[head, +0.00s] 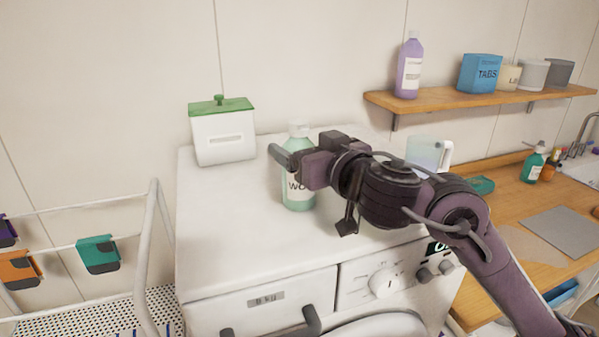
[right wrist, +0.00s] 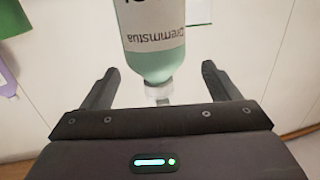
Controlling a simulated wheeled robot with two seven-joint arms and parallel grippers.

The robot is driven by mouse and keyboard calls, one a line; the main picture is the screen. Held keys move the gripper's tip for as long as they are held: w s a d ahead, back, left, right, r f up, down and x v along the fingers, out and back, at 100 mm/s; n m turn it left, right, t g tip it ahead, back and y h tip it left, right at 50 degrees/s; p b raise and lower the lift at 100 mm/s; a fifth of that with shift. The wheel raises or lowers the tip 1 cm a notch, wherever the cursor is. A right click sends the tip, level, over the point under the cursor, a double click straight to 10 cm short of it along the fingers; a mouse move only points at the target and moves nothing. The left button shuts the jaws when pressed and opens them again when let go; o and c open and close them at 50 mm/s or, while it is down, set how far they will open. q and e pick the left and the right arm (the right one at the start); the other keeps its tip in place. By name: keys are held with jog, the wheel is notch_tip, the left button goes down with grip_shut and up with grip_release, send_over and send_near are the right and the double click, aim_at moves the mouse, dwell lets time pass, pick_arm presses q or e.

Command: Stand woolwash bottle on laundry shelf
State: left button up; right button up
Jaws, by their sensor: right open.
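The woolwash bottle (head: 299,194), pale green with a white cap and a label, stands upright on the white washing machine top (head: 230,220). My right gripper (head: 288,160) is open at the bottle's upper part, and its wrist covers some of the bottle's right side. In the right wrist view the bottle (right wrist: 150,55) appears cap-down between the two spread fingers, with a gap on both sides. The wooden laundry shelf (head: 440,98) is on the wall at the right. My left gripper (head: 269,325) shows only two dark, spread fingertips at the bottom edge.
A white box with a green lid (head: 224,135) stands behind the bottle. A clear jug (head: 428,153) is behind my right arm. The shelf holds a purple bottle (head: 410,67), a blue TABS box (head: 480,73) and several pots, with bare wood between bottle and box.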

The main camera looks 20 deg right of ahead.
jog(key=x, duration=0.5)
jog(key=shift+d+f, duration=0.15)
jog(key=shift+f, duration=0.15)
jog(key=shift+s, duration=0.15)
jog(key=shift+c, duration=1.5)
jog(key=c, duration=1.5)
jog(key=shift+r, duration=0.15)
